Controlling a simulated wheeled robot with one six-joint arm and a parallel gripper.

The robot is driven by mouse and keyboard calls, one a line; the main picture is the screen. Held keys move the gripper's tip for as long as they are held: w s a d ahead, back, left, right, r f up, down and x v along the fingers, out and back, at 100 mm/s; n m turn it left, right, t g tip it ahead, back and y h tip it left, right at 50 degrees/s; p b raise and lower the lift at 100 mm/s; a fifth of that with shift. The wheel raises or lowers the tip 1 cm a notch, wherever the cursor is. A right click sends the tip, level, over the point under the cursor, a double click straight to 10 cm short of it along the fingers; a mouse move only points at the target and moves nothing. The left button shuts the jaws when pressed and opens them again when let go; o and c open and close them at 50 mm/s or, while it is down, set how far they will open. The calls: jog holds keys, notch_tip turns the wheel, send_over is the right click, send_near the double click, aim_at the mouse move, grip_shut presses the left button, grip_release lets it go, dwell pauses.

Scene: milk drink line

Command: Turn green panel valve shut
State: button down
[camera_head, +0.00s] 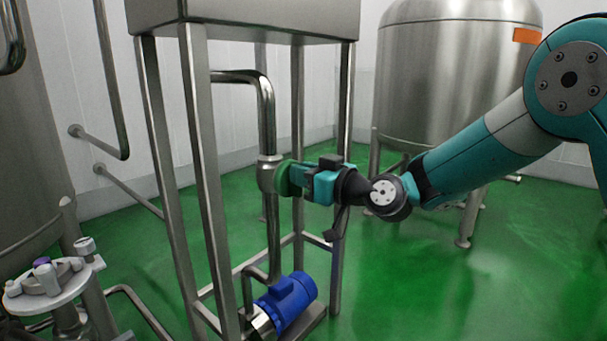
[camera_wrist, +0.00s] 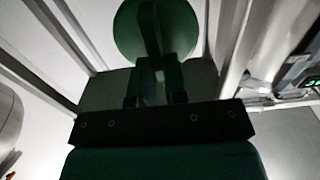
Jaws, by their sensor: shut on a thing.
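The green valve (camera_head: 284,178) is a round green handle on the side of a vertical steel pipe, within a steel frame. In the wrist view the green disc (camera_wrist: 183,28) fills the top middle, with a raised bar across its face. My gripper (camera_head: 296,180) reaches it from the right in the head view. In the wrist view my gripper's two fingers (camera_wrist: 156,82) are shut on the bar, one on each side. The fingertips are partly hidden against the dark green handle. The exact angle of the valve is hard to tell in the head view.
Steel frame legs (camera_head: 206,180) stand left of the pipe (camera_head: 267,120). A blue pump (camera_head: 287,300) sits low in the frame. A steel tank (camera_head: 450,75) stands behind my arm. A round white plate with fittings (camera_head: 50,290) is at lower left. Green floor (camera_head: 420,290) is clear at right.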

jog(key=shift+w+d+f+m+p, duration=0.3)
jog(key=shift+m+p, duration=1.45)
jog(key=shift+m, duration=1.25)
jog(key=shift+w+d+f+m+p, duration=0.15)
jog(key=shift+w+f+m+p, duration=0.15)
jog(key=shift+m+p, duration=2.05)
jog(key=shift+w+d+f+m+p, duration=0.35)
jog(key=shift+m+p, duration=0.75)
jog(key=shift+m, duration=2.55)
jog(key=shift+s+a+f, duration=0.1)
jog(key=shift+s, duration=0.05)
jog(key=c, duration=1.1)
grip_release()
jog(key=shift+c, duration=0.2)
